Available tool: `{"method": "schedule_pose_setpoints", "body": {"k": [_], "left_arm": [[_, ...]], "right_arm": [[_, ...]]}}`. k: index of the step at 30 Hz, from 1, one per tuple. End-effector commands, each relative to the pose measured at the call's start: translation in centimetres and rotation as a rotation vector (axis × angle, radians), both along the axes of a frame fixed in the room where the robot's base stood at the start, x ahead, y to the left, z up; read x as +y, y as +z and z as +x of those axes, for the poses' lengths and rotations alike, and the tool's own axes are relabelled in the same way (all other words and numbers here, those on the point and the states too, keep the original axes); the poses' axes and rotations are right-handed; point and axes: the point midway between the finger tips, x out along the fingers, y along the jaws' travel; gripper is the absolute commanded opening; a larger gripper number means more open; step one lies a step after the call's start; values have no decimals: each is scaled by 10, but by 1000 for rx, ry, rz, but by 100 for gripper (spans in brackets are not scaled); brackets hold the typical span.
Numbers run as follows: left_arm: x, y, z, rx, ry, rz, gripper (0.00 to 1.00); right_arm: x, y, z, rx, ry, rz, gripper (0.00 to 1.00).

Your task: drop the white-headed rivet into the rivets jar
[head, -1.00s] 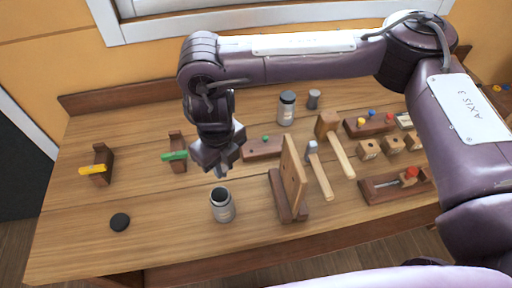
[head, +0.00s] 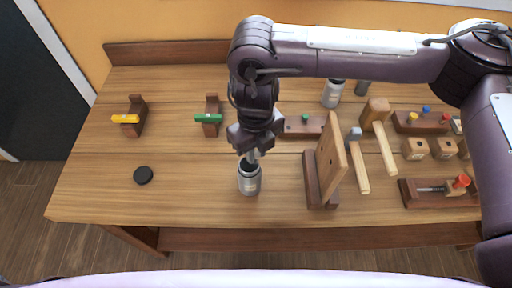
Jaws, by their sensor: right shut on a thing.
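My right gripper (head: 253,156) points down with its fingertips right at the mouth of an open grey jar (head: 249,182), the likely rivets jar; its label is too small to read. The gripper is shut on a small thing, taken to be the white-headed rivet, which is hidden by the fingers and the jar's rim. The jar stands upright near the front of the wooden bench (head: 200,190). A round black lid (head: 143,175) lies flat on the bench to the left. My left gripper is out of view.
A wooden stand with an upright board (head: 332,160) stands close right of the jar. Mallets (head: 383,140), a lidded jar (head: 332,94) and a clamp block (head: 440,190) are farther right. Yellow (head: 125,118) and green (head: 208,118) pieces rest on holders behind. The front left is clear.

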Motion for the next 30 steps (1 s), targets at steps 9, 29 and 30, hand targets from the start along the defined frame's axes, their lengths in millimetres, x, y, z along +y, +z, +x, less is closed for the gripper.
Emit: {"method": "schedule_pose_setpoints", "body": {"k": [9, 29, 30], "left_arm": [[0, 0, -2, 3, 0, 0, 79], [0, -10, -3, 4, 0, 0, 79], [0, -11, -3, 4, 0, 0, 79]], "right_arm": [[0, 0, 0, 0, 0, 0, 44], [0, 61, 2, -6, 0, 0, 44], [0, 65, 2, -4, 0, -1, 44]]}}
